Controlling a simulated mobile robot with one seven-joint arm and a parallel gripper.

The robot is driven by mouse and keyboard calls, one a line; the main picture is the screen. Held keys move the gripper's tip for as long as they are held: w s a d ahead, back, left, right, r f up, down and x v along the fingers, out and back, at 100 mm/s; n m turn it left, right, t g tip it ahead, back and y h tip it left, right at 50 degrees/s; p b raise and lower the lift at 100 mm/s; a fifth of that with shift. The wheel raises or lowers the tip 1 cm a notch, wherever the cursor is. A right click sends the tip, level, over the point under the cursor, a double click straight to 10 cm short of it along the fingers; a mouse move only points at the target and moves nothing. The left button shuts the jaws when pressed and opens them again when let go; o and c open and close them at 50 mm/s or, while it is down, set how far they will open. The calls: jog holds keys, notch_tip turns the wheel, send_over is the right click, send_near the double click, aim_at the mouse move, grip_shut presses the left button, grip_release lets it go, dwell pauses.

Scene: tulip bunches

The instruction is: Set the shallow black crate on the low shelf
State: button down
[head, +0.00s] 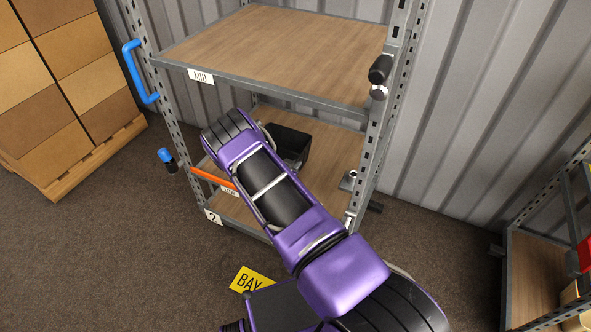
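The shallow black crate (292,141) shows in the head view behind my purple arm, within the low bay of the rack. Its left and near parts are hidden by the arm. I cannot tell whether it rests on the shelf or hangs just above it. The low shelf (331,160) is a wooden board below the MID shelf, partly covered by my arm. My arm reaches from the lower right into this bay. My gripper's fingers are hidden, so their hold on the crate does not show.
The MID shelf (268,50) is bare and overhangs the low bay. Grey uprights (378,130) stand on both sides. An orange bar (212,179) lies along the low shelf's front left. A blue handle (137,72) juts from the left upright. Stacked boxes (60,80) stand left.

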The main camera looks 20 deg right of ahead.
jog(key=shift+f, duration=1.1)
jog(key=shift+f, duration=0.15)
jog(key=c, duration=1)
grip_release()
jog(key=shift+c, duration=0.2)
jog(key=shift+s+a+r, duration=0.1)
jog(key=shift+a+r, duration=0.1)
jog(key=shift+r, duration=0.05)
jog(key=p+v, duration=0.1)
jog(key=v, duration=1)
jog(key=shift+s+p, duration=0.2)
jog(key=shift+p, duration=0.2)
jog(key=shift+a+r, duration=0.1)
jog(key=shift+a, duration=0.1)
